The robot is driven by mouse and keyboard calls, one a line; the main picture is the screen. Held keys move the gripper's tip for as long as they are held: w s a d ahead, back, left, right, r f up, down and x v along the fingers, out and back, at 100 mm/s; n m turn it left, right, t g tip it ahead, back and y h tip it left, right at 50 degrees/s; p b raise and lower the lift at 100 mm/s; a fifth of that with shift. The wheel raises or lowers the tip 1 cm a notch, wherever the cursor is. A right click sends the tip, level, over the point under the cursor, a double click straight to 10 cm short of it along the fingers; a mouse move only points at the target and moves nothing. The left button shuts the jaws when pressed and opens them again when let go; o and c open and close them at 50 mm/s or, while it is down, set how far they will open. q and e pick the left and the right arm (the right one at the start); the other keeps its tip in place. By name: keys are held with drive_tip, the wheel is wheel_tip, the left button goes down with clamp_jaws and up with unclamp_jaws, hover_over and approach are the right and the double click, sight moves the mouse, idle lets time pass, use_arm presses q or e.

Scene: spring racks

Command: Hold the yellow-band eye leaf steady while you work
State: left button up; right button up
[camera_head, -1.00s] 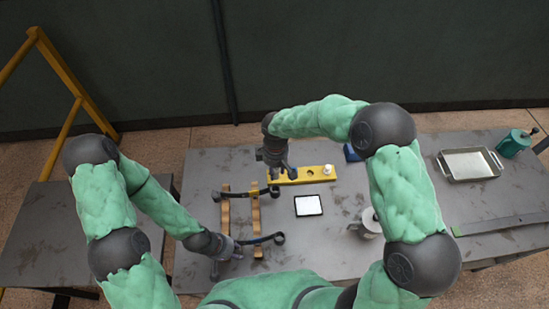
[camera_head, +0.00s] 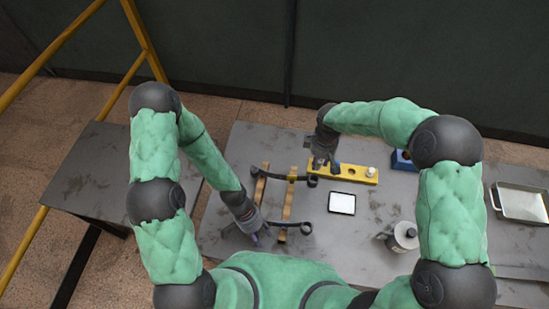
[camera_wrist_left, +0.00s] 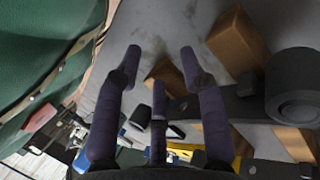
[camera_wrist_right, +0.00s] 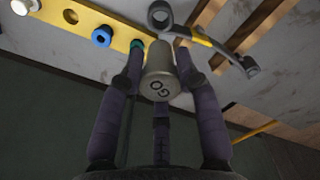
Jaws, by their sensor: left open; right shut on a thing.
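In the right wrist view, a dark leaf with a yellow band (camera_wrist_right: 201,33) and a ring-shaped eye (camera_wrist_right: 160,15) lies just beyond my right gripper (camera_wrist_right: 158,48). That gripper is shut on a grey cylinder marked GO (camera_wrist_right: 160,80), apart from the leaf. In the head view the upper leaf (camera_head: 283,177) lies across wooden rails, with my right gripper (camera_head: 322,168) by its right end. My left gripper (camera_head: 257,238) is low beside the lower leaf (camera_head: 290,224). In the left wrist view it is open (camera_wrist_left: 160,55) and empty, with a dark leaf (camera_wrist_left: 235,106) and eye close by.
A yellow plate (camera_head: 354,174) with a hole and a white knob is behind. A blue ring (camera_wrist_right: 102,36) sits on it. A white-screened tablet (camera_head: 342,203), a mug-like container (camera_head: 404,237), a blue block (camera_head: 402,160) and a metal tray (camera_head: 521,203) stand right. Bare table lies between.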

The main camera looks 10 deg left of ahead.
use_arm(q)
drive_tip(key=w+a+r, duration=0.3)
drive_tip(key=w+r, duration=0.2)
drive_tip(key=w, duration=0.1)
wheel_tip(320, 180, up, 7)
drive_tip(key=m+t+y, duration=0.3)
drive_tip(key=m+y, duration=0.1)
drive_tip(key=m, duration=1)
hover_over(274, 174)
drive_tip(key=shift+m, duration=0.3)
wheel_tip(274, 174, down, 12)
drive_tip(key=shift+f, duration=0.1)
clamp_jaws()
use_arm(e)
drive_tip(key=shift+f, duration=1.45)
